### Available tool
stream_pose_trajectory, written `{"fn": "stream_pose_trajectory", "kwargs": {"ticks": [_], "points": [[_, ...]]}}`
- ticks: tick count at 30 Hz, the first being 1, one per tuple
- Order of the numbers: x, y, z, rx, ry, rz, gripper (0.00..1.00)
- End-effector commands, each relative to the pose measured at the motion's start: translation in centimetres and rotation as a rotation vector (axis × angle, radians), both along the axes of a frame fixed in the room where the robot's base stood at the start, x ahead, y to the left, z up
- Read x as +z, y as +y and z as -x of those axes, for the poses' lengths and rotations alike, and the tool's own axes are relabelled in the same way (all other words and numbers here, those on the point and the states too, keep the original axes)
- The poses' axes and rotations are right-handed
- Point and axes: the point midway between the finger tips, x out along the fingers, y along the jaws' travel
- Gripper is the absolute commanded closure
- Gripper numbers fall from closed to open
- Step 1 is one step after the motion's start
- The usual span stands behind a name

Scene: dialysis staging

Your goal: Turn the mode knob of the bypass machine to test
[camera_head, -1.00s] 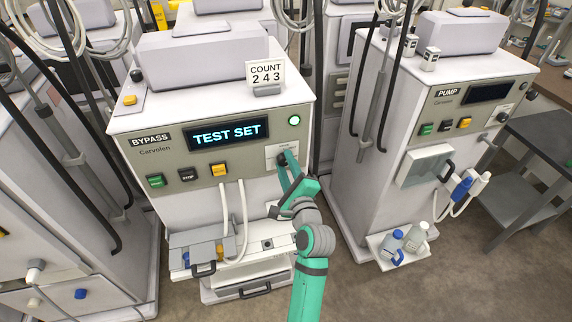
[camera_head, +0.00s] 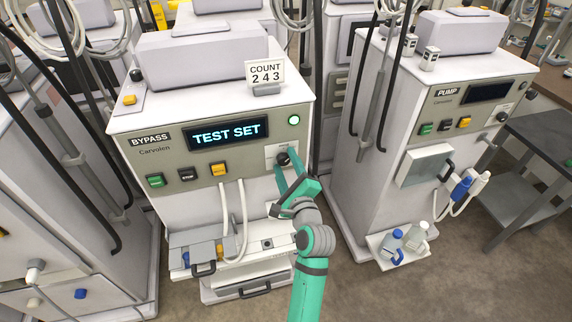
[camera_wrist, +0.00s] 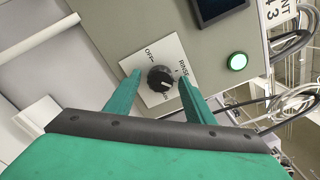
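The bypass machine (camera_head: 240,112) stands in front of me, its display (camera_head: 228,132) lit with "TEST SET". The black mode knob (camera_head: 284,158) is on a white plate at the right of its panel; it also shows in the wrist view (camera_wrist: 160,79). The plate reads "OFF" and "RINSE", with a third label partly hidden below the knob. The knob's white mark points toward the lower right in the wrist view, near that label. My gripper (camera_head: 287,163) is open in front of the plate. In the wrist view its fingers (camera_wrist: 160,82) lie either side of the knob, apart from it.
A green lamp (camera_head: 294,121) glows above the knob. Green, black and yellow buttons (camera_head: 188,174) sit left of it. A shelf with a grey box (camera_head: 205,247) juts out below. The pump machine (camera_head: 430,110) stands at the right, with floor between.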

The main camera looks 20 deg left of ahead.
Motion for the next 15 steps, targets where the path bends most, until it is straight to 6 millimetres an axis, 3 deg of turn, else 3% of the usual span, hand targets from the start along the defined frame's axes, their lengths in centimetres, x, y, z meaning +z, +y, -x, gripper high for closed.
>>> {"fn": "stream_pose_trajectory", "kwargs": {"ticks": [8, 15], "points": [[0.0, -0.7, 1.0, 0.0, 0.001, -0.001, 0.51], [0.0, -3.2, 4.6, -0.002, 0.0, 0.0, 0.51]]}}
